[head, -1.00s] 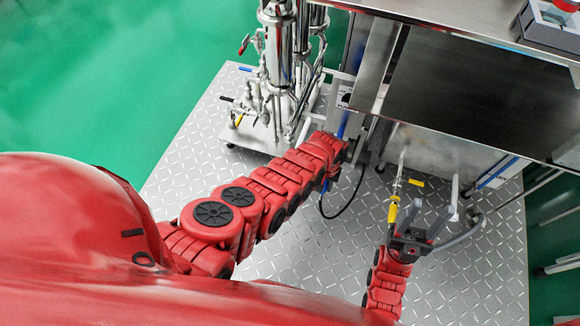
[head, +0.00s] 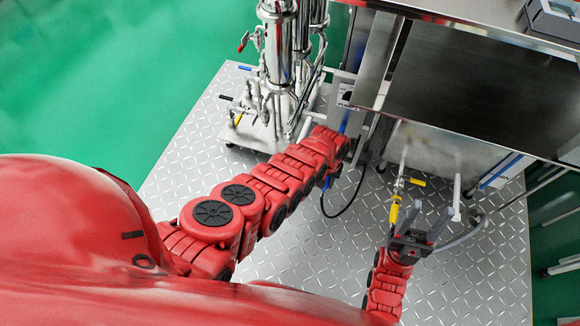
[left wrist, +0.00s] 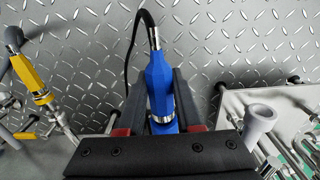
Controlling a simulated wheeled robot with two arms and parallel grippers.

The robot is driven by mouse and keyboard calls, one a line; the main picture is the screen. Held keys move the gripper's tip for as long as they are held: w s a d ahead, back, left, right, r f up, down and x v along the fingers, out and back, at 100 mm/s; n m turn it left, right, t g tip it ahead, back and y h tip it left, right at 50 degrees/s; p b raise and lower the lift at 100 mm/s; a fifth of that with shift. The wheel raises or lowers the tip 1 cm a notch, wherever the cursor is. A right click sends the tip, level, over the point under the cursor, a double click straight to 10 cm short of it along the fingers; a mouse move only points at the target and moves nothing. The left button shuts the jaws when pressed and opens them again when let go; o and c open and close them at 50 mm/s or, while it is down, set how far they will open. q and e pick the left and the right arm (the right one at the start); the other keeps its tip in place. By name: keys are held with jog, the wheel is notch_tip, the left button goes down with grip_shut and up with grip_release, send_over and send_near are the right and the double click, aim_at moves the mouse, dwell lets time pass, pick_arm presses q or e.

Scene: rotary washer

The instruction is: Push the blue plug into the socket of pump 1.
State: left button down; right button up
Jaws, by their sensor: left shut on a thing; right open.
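The blue plug (left wrist: 160,85) is between the two black fingers of my left gripper (left wrist: 160,102) in the left wrist view. Its black cable rises from its far end and a metal ring shows near its lower end. A dark bar hides what lies below the plug, so I cannot tell whether it touches a socket. In the head view a bit of the plug (head: 326,184) shows under my left arm's end, beside the panel labelled PUMP (head: 346,98). The socket is not clearly visible. My right gripper (head: 432,222) is open and empty, fingers pointing up the picture.
A yellow-handled valve (head: 396,205) stands close left of my right gripper. Steel vessels and piping (head: 280,70) stand behind my left arm. A steel cabinet (head: 475,90) fills the upper right. The diamond-plate floor (head: 300,240) is clear between my arms.

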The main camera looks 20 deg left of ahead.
pick_arm(q)
jog(key=shift+w, duration=0.15)
jog(key=c, duration=0.5)
grip_release()
notch_tip(320, 180, up, 7)
jog(key=p, duration=0.4)
jog(key=shift+f, duration=0.15)
jog(key=shift+r, duration=0.4)
